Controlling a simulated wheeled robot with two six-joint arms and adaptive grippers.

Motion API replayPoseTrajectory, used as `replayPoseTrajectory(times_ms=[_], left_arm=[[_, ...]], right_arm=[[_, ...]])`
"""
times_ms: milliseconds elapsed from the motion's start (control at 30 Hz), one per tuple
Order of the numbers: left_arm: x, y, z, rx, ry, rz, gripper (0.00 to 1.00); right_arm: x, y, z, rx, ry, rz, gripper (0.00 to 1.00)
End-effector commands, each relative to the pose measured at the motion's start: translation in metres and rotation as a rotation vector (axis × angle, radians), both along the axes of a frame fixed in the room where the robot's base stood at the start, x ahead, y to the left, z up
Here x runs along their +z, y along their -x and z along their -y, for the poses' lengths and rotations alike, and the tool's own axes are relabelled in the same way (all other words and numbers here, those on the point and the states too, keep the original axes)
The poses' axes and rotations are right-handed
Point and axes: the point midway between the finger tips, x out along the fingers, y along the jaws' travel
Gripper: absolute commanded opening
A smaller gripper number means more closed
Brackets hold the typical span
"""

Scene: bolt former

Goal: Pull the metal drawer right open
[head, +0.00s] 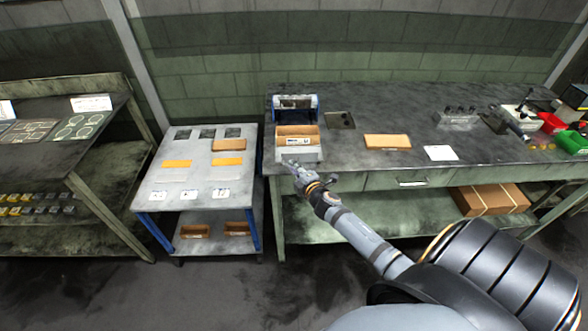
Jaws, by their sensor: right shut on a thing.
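A small grey and blue metal cabinet (297,101) stands on the left end of the workbench. Its metal drawer (312,154) sticks out toward me, past the cabinet's front, with tan contents visible behind the grey front. How far out it is cannot be told exactly. My right gripper (290,165) is at the lower left of the drawer front, shut on the drawer, its fingers hiding the grip itself. My left gripper is not in view.
The workbench (400,120) carries a tan flat box (387,141), a white sheet (440,153) and tools at the right. A bench drawer with a handle (412,183) is below the top. A grey cart (170,190) stands left of the bench.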

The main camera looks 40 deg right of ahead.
Motion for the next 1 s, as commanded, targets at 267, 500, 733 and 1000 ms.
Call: replayPoseTrajectory(times_ms=[267, 500, 733, 1000], left_arm=[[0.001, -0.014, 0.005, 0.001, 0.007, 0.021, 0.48], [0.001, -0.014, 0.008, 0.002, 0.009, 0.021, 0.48], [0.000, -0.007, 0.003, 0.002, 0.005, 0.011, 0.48], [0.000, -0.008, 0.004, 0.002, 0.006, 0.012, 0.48]], right_arm=[[-0.003, 0.002, -0.002, 0.004, -0.004, -0.003, 0.00], [-0.003, 0.002, -0.002, 0.004, -0.004, -0.003, 0.18], [-0.001, 0.007, -0.002, 0.004, -0.002, -0.003, 0.18], [0.010, 0.065, -0.011, 0.007, 0.002, -0.007, 0.18]])
